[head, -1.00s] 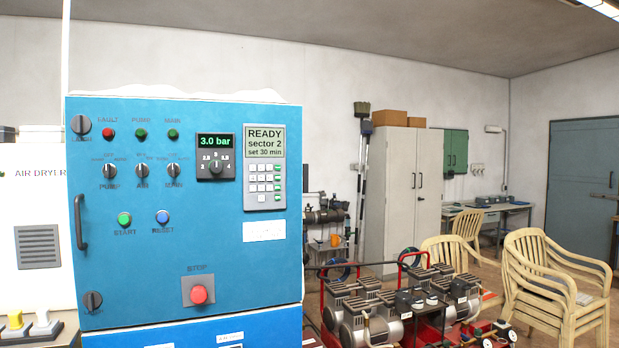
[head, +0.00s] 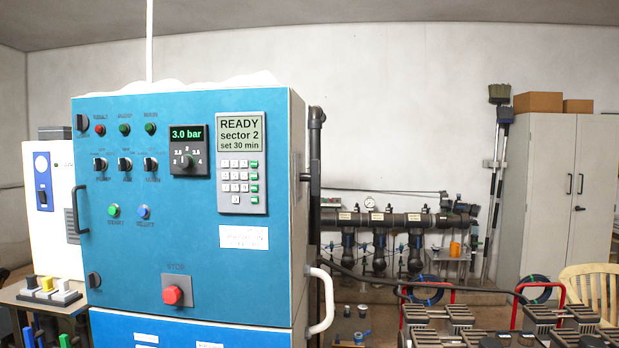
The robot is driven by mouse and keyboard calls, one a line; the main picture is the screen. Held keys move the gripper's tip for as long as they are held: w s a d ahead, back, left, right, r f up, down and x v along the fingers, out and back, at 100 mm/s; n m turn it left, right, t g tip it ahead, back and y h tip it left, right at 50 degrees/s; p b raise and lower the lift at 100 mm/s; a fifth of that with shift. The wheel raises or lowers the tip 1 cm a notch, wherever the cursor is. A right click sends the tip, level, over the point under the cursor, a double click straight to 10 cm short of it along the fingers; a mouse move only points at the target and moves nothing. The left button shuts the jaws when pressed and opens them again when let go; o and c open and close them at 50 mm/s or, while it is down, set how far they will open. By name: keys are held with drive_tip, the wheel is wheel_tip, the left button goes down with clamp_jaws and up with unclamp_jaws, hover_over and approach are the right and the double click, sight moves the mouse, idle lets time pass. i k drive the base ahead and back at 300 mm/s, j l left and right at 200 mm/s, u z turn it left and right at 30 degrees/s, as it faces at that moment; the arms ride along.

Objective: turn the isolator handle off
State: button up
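The blue control cabinet (head: 270,290) stands at centre left in the head view, its front door shut and its right side now partly showing. A small dark part (head: 305,177) sticks out of that right side at mid height; I cannot tell whether it is the isolator handle. No part in view is clearly marked as the isolator. The front carries a red stop button (head: 172,295), small rotary switches (head: 124,164), a pressure dial (head: 187,161) and a display (head: 240,134) reading READY, sector 2. My gripper is not in view.
A white curved grab handle (head: 325,300) sticks out from the cabinet's lower right side. Compressors (head: 460,318) with red frames stand on the floor at right. A pipe manifold (head: 385,220) runs along the back wall. A white machine (head: 55,205) stands left of the cabinet.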

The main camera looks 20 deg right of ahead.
sight(312, 177)
drive_tip(key=l+u, duration=0.25)
drive_tip(key=l, duration=0.8)
drive_tip(key=i+l+z, duration=0.1)
drive_tip(key=i+z, duration=0.25)
drive_tip(key=i, duration=0.5)
